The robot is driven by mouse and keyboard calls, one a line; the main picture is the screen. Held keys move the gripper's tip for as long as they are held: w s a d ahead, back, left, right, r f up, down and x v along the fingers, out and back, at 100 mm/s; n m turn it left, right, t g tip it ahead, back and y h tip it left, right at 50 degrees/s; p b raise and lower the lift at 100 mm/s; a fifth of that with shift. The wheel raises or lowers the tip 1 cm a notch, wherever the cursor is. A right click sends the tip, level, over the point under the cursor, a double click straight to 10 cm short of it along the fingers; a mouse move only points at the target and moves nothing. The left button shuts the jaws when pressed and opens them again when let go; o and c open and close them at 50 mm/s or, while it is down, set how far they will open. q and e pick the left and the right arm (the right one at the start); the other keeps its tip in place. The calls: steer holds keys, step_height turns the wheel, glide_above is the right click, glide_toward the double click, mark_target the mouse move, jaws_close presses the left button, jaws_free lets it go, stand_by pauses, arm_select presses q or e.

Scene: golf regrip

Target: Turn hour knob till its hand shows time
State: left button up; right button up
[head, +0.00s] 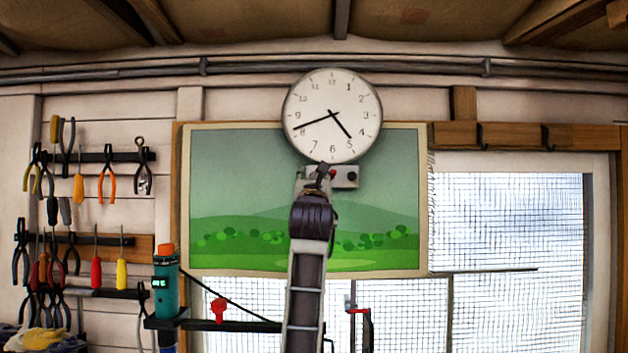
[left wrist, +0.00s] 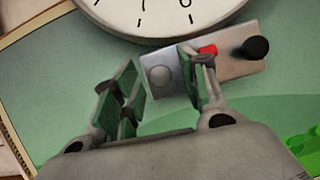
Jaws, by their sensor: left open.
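A round white wall clock (head: 335,100) hangs at the top middle of the head view. Its shorter hand points between 4 and 5, its longer hand near 8. Below it is a grey panel (head: 344,183) with a black knob (head: 351,176). One finger partly covers the red part.
A green landscape picture (head: 240,190) hangs behind the panel. Tools hang on a rack (head: 95,157) at the left. A teal device (head: 166,290) stands on a dark shelf (head: 250,326) at lower left. A mesh-covered window (head: 510,240) is at the right.

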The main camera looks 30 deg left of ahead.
arm_select(q)
steer(key=shift+s, duration=0.1)
steer(key=shift+s+d+f, duration=0.25)
steer(key=shift+s, duration=0.05)
steer(key=s+d, duration=0.6)
steer(key=s, duration=0.4)
steer(key=shift+s, duration=0.25)
steer(key=shift+s+d, duration=0.1)
steer(key=shift+d, duration=0.1)
stand_by(0.5)
